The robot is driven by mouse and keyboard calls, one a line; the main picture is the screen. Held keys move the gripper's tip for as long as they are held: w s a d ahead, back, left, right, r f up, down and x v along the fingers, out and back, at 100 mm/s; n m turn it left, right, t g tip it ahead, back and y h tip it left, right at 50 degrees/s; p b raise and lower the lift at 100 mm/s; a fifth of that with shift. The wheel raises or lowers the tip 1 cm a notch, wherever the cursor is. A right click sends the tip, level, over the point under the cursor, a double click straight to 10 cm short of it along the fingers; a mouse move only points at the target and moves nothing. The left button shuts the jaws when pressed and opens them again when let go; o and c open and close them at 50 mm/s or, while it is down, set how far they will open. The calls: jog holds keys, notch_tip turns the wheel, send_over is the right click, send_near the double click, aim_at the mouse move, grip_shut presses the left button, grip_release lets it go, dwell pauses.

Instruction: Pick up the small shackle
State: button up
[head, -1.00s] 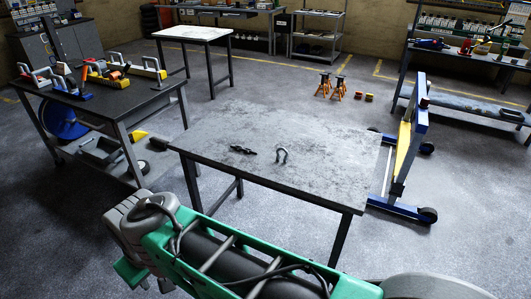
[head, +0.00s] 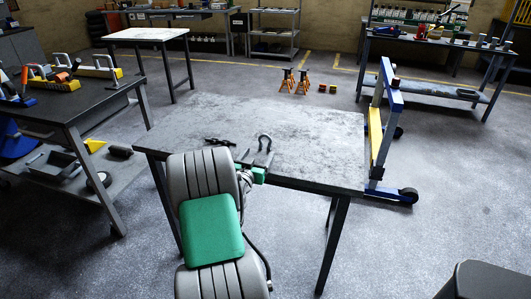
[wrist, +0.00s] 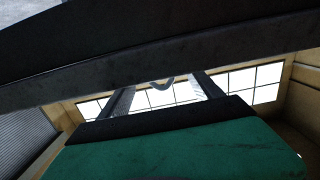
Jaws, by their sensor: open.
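The small shackle (head: 265,141) is a dark U-shaped loop on the grey worktable (head: 300,122), near its front edge. My gripper (head: 257,158) is at that front edge, with its two dark fingers apart and pointing towards the shackle. The shackle appears just beyond the fingertips; I cannot tell whether they touch it. In the wrist view, the two fingers of my gripper (wrist: 162,92) stand apart, and a curved grey piece, seemingly the shackle (wrist: 162,84), shows between them. The dark table edge (wrist: 150,62) crosses above them in that view.
A dark tool (head: 218,141) lies on the worktable left of the shackle. A blue and yellow frame on wheels (head: 386,125) stands at the table's right end. A dark bench with tools (head: 75,100) is at left. The table's back and right are clear.

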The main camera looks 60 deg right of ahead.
aim_at(265, 149)
jog(key=d, duration=0.2)
jog(key=d+p, duration=0.1)
jog(key=d, duration=0.2)
jog(key=w+d, duration=0.1)
jog(key=d, duration=0.2)
jog(key=shift+r, duration=0.15)
jog(key=c, duration=1.5)
jog(key=shift+r, duration=0.1)
grip_shut()
jog(key=shift+r, duration=0.1)
